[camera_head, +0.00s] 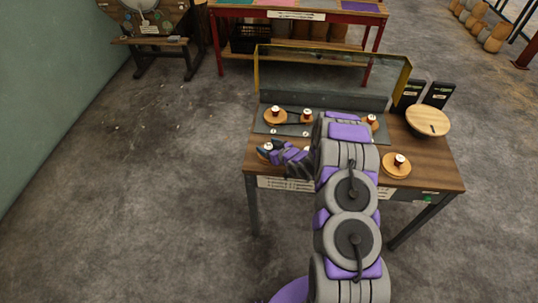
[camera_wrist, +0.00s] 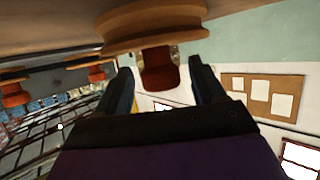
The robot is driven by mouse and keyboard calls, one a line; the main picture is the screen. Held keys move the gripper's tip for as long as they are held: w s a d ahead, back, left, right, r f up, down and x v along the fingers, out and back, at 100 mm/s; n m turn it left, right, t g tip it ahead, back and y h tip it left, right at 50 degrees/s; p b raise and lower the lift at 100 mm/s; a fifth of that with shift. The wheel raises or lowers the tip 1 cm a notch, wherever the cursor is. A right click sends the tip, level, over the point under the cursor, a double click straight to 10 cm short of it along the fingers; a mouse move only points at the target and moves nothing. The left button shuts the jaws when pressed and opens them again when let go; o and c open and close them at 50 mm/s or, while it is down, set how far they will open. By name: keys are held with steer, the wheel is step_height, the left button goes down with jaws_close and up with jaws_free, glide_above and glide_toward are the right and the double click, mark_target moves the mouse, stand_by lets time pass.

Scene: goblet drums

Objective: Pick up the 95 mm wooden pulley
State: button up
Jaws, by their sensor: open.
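Several round wooden pulleys, each with a red-brown hub and pale top, rest on the workbench (camera_head: 445,175). I cannot tell which is the 95 mm one. One pulley (camera_head: 263,154) is at the left front, partly hidden by my gripper (camera_head: 270,148). Others show at the back left (camera_head: 270,119), beside it (camera_head: 306,120), behind my arm (camera_head: 373,127) and at the right front (camera_head: 390,170). In the wrist view, my gripper (camera_wrist: 160,68) is open, its dark fingers on either side of the hub of a grooved pulley (camera_wrist: 150,20). Whether they touch it is unclear.
A yellow-framed clear screen (camera_head: 330,70) stands along the bench's back. A round wooden lid-like disc (camera_head: 428,120) and dark upright panels (camera_head: 438,95) are at the right. Another pulley hub (camera_wrist: 15,95) shows at left in the wrist view. Floor around the bench is clear.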

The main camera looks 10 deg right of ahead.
mark_target(266, 145)
steer(key=shift+a+x, duration=0.25)
steer(key=shift+x, duration=0.85)
steer(key=shift+s+d, duration=0.15)
steer(key=shift+d, duration=0.05)
steer(key=shift+c, duration=0.4)
steer(key=shift+d, duration=0.2)
steer(key=c, duration=0.3)
steer(key=shift+a, duration=0.25)
steer(key=c, duration=0.7)
steer(key=shift+c, duration=0.2)
steer(key=shift+r, duration=0.1)
steer(key=shift+d+r, duration=0.15)
steer(key=shift+r, duration=0.25)
steer(key=r, duration=0.1)
steer(key=s+r+p, duration=0.1)
steer(key=r, duration=0.1)
steer(key=s+a+p, duration=0.1)
steer(key=s+a, duration=0.1)
steer(key=s, duration=0.5)
steer(key=s+a+r+p, duration=0.1)
steer(key=s+a, duration=0.2)
steer(key=s, duration=0.4)
steer(key=shift+a+r, duration=0.15)
steer(key=shift+a, duration=0.15)
